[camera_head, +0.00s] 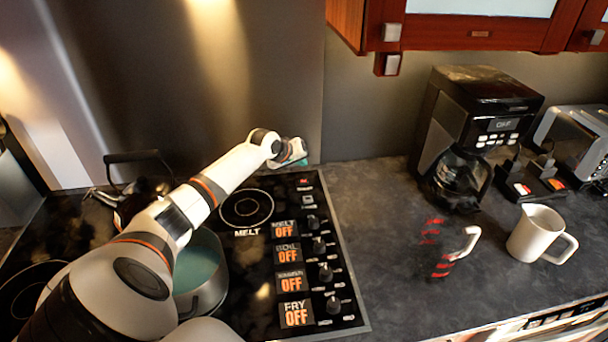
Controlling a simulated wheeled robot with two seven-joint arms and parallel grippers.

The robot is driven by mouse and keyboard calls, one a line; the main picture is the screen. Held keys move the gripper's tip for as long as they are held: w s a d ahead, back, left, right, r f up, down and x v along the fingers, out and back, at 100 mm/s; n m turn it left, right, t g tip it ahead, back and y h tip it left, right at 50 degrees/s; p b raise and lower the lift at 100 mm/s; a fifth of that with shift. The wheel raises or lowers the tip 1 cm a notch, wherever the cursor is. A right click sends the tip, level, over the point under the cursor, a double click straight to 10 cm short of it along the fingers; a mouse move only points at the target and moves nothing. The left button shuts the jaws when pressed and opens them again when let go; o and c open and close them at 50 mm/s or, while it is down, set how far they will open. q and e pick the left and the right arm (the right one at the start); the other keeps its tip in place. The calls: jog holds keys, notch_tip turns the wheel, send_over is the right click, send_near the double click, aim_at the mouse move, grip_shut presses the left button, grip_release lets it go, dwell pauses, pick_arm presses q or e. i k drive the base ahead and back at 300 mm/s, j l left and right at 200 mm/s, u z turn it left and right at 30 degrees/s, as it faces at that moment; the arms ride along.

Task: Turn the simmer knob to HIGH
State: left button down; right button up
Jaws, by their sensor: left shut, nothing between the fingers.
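The simmer knob (325,272) is a small black knob on the right side of the stove, third down in a column of knobs. The small display (291,281) to its left reads OFF in orange, with a label above it that looks like SIMMER. My left gripper (296,153) is shut and empty near the stove's back edge, well behind the simmer knob and apart from it. My right gripper is not in view.
The neighbouring displays for melt (284,230), boil (287,253) and fry (296,313) also read OFF. A pot (212,290) and a kettle (130,205) are on the stove. A coffee maker (470,120) and a white pitcher (535,235) stand right.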

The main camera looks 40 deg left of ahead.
aim_at(326, 275)
jog(key=k+l, duration=0.75)
jog(key=l, duration=0.25)
jog(key=k+l, duration=0.4)
